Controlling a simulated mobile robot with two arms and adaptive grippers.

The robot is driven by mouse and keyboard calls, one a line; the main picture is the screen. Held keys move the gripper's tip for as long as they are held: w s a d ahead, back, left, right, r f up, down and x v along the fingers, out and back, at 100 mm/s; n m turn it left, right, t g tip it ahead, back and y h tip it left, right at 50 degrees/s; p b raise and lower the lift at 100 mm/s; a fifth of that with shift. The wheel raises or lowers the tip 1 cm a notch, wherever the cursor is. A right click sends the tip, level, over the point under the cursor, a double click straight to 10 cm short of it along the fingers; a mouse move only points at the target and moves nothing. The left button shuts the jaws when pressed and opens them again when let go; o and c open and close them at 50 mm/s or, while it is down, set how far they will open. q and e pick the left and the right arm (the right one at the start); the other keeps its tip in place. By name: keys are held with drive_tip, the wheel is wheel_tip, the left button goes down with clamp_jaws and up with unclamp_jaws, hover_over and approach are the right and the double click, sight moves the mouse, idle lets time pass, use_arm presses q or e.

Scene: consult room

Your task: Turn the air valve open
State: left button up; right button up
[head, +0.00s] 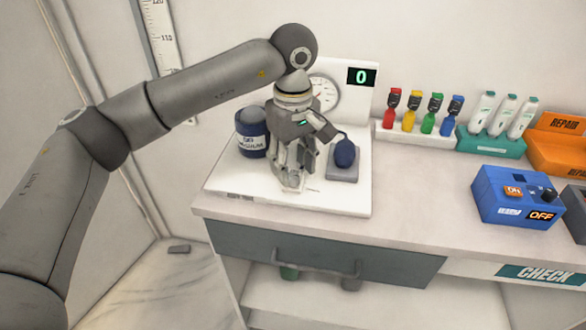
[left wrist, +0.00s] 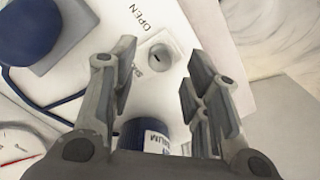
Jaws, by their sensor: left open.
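The air valve (left wrist: 160,57) is a small pale round knob with a dark slot, on a white block in the left wrist view. The word OPEN is printed beside it, and a second word is partly covered by a finger. My left gripper (left wrist: 160,75) is open and empty, its fingers on either side of the valve in the picture; I cannot tell whether they touch it. In the head view my left gripper (head: 291,180) points down over the white board (head: 240,186) and mostly hides the valve. My right gripper is not in view.
A blue bulb (head: 345,153) sits on a grey pad right of my gripper. A blue labelled cylinder (head: 252,138) stands left. Behind are a dial gauge (head: 325,93) and a display (head: 361,76) reading 0. Coloured bottles (head: 412,112) and a blue box (head: 515,198) stand further right.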

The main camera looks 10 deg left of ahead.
sight(293, 175)
use_arm(q)
wheel_tip(293, 175, up, 10)
idle(0.3)
drive_tip(key=shift+f, duration=0.1)
